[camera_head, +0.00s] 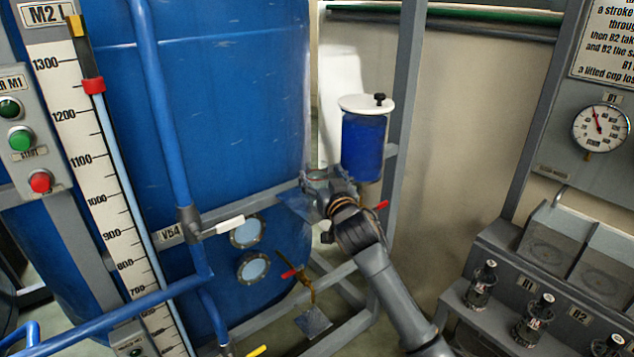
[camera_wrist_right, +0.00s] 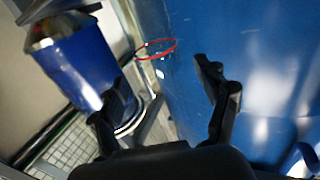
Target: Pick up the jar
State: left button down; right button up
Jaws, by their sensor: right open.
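A clear, glassy round shape (camera_head: 317,178), which may be the jar, shows at the tip of my right arm in the head view. It overlaps the right gripper (camera_head: 322,194), and I cannot tell if they touch. In the right wrist view the open right gripper (camera_wrist_right: 163,78) has its two dark fingers spread apart. A thin red ring (camera_wrist_right: 157,49) shows beyond the gap between them; I cannot tell if it is the jar's rim. A blue cylinder with a white lid and black knob (camera_head: 362,145) stands just behind the gripper. My left gripper is out of view.
A large blue tank (camera_head: 230,90) fills the left, with blue pipes and a scale board (camera_head: 85,130) before it. Grey frame bars (camera_head: 404,80) stand close to the gripper. A rack with small bottles (camera_head: 481,285) and a gauge (camera_head: 600,127) are at the right.

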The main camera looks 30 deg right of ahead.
jog(key=shift+w+d+r+p, duration=0.1)
jog(key=shift+w+d+p, duration=0.05)
jog(key=shift+w+p, duration=0.25)
jog(key=x, duration=0.1)
jog(key=p+x, duration=0.1)
jog(key=x, duration=0.2)
jog(key=shift+w+f, duration=0.1)
jog(key=shift+f, duration=0.25)
jog(key=c, duration=1.3)
jog(key=shift+c, duration=0.2)
jog(key=shift+r, duration=0.1)
